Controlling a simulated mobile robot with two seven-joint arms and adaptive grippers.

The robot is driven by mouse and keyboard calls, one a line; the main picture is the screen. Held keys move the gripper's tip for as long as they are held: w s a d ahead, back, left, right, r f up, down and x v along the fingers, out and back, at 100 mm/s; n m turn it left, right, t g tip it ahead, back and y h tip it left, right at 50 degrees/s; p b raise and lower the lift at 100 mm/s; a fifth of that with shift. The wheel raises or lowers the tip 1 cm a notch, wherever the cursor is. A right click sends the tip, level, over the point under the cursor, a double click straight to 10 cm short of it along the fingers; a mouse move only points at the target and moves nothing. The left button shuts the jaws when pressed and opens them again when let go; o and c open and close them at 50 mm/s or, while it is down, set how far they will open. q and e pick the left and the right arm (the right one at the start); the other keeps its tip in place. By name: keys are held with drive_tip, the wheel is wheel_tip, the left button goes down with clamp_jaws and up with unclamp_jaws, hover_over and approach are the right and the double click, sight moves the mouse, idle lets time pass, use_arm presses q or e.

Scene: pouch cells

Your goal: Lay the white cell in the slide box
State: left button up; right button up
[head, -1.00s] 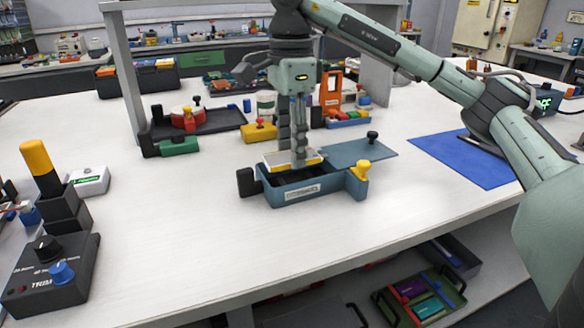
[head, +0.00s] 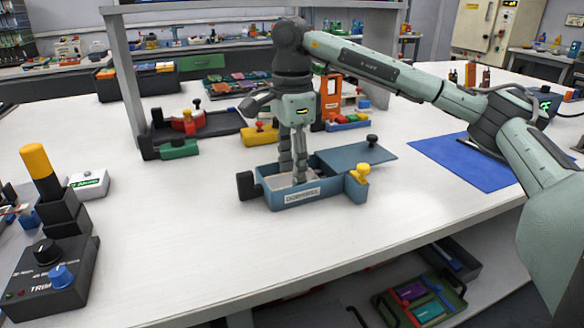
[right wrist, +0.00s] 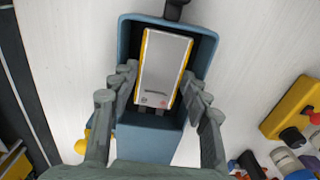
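The blue slide box (head: 318,192) stands on the white table with its flat lid (head: 352,153) drawn to the right side. The white cell (right wrist: 164,66), a flat pale slab with yellow edges, lies inside the open box in the right wrist view. In the head view the box wall and fingers mostly hide it. My right gripper (head: 292,180) points down into the box. Its fingers are spread, one on each side of the cell in the right wrist view (right wrist: 157,88), and look clear of it. My left gripper is not in view.
A black knob sits on the box's left end and a yellow knob (head: 360,172) at its right. A yellow block (head: 261,134), green block (head: 179,149) and dark tray stand behind. A blue mat (head: 462,163) lies right.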

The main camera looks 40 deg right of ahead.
drive_tip(key=shift+r, duration=0.2)
wheel_tip(320, 180, up, 2)
drive_tip(key=shift+r, duration=0.2)
wheel_tip(320, 180, up, 4)
drive_tip(key=shift+w+p, duration=0.1)
drive_tip(key=shift+p, duration=0.35)
wheel_tip(320, 180, up, 5)
drive_tip(key=p, duration=0.2)
hover_over(291, 179)
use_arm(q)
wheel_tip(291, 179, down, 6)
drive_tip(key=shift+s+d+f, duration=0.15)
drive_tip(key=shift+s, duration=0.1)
use_arm(e)
drive_tip(key=shift+d+r, duration=0.1)
drive_tip(key=shift+r, duration=0.2)
drive_tip(key=o, duration=0.8)
drive_tip(key=shift+o, duration=0.2)
